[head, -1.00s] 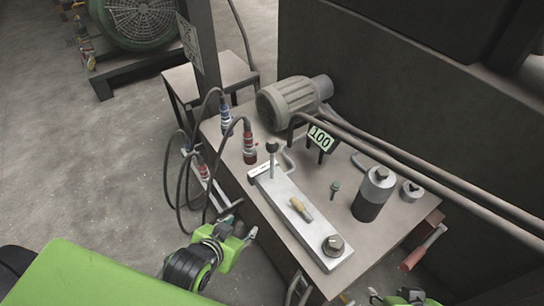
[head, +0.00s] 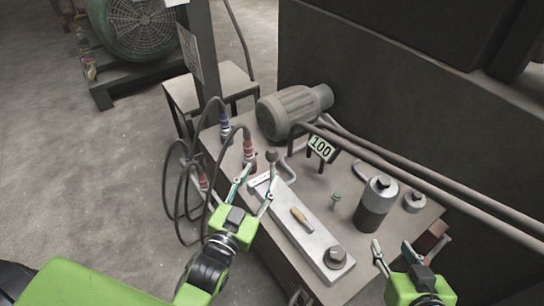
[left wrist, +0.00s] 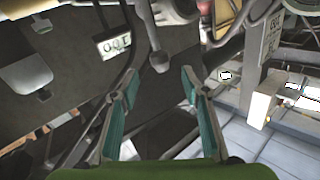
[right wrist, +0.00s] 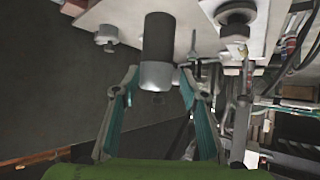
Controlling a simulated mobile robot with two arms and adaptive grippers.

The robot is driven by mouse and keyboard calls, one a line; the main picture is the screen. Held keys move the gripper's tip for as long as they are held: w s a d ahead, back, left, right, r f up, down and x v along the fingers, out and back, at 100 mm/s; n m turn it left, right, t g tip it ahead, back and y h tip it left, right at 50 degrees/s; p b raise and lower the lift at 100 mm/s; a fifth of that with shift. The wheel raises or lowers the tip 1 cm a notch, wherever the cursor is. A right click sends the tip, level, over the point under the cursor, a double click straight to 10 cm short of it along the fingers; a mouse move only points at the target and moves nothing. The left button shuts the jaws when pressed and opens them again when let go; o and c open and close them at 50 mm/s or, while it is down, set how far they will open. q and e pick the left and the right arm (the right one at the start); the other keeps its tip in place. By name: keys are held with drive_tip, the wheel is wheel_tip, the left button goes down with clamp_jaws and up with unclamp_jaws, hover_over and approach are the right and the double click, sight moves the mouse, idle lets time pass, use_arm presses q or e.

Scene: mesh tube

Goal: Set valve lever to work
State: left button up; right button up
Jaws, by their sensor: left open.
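A pale metal plate (head: 318,243) lies along the table's front edge. An upright lever with a dark ball knob (head: 270,156) stands at its far end, by a small white label. A short yellow handle (head: 301,218) lies at its middle, and a round dark knob (head: 336,257) sits at its near end. I cannot tell which is the valve lever. My left gripper (head: 255,187) is open and empty, just in front of the ball-knobbed lever. In the left wrist view, the ball knob (left wrist: 158,62) shows ahead between the fingers. My right gripper (head: 395,252) is open and empty, near the table's right end.
A dark cylinder with a metal top (head: 376,203), a small metal weight (head: 414,201) and a green pin (head: 336,197) stand on the table. A motor (head: 292,110), a "100" sign (head: 320,147) and pipes (head: 440,190) lie behind. Hoses (head: 165,190) hang at the left.

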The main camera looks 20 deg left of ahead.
sight(269, 160)
use_arm(q)
drive_tip(key=w, duration=0.2)
drive_tip(key=w+b, duration=0.1)
drive_tip(key=w, duration=0.5)
drive_tip(key=shift+w+d+b, duration=0.1)
drive_tip(key=shift+d+b, duration=0.2)
drive_tip(key=shift+d, duration=0.05)
drive_tip(key=shift+w, duration=0.45)
use_arm(e)
drive_tip(key=w+a+r+t+y, duration=0.1)
drive_tip(key=w+r+t, duration=0.3)
drive_tip(key=r, duration=0.5)
drive_tip(key=shift+w+a+r+t+y, duration=0.2)
drive_tip(key=shift+a+r+t+y, duration=0.1)
drive_tip(key=shift+a+t, duration=0.4)
use_arm(q)
clamp_jaws()
